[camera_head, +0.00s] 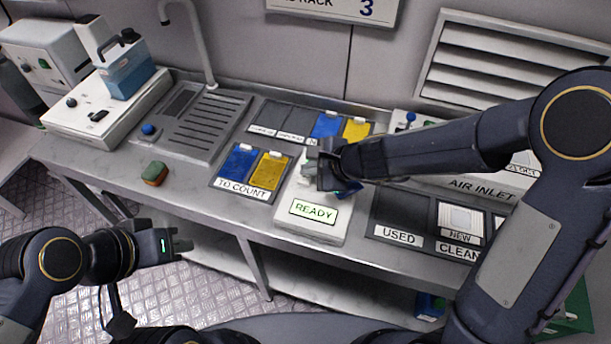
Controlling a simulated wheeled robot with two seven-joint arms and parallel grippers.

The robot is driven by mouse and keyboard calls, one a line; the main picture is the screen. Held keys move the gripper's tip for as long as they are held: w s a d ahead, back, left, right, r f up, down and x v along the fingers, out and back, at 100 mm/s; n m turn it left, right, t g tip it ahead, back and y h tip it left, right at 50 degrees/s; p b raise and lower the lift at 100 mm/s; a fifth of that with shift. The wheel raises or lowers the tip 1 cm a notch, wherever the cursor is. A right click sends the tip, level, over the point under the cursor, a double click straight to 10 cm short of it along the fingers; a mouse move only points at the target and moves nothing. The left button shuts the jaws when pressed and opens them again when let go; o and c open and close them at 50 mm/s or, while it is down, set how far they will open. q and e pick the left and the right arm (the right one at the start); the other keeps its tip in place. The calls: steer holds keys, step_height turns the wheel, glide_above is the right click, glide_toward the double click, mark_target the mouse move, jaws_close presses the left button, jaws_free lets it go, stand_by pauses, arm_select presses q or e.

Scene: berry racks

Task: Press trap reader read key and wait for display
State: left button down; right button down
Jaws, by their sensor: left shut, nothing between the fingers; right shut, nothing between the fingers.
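The trap reader (309,229) is a white box on the bench, at the middle of the view. Its display (314,210) reads READY in dark letters on a pale green ground. My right gripper (322,172) is shut and empty over the rear part of the reader. It hides that part, so the read key is not clearly seen and I cannot tell whether the fingers touch it. Something dark blue shows beside the fingers. My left gripper (186,246) is shut and empty, in front of the bench edge at the lower left.
A TO COUNT mat (226,183) with blue and yellow cards lies left of the reader. USED (389,228) and NEW mats lie to the right. A sponge (155,173) lies near the front edge. A sink drainer (191,125) and white devices stand at the back left.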

mark_target(310, 179)
steer(key=shift+f, duration=0.3)
steer(key=shift+f+b, duration=0.5)
steer(key=shift+b, duration=0.25)
stand_by(0.4)
steer(key=shift+r, duration=0.1)
steer(key=shift+r+p, duration=0.85)
step_height(310, 179, up, 5)
steer(key=p, duration=0.5)
stand_by(0.6)
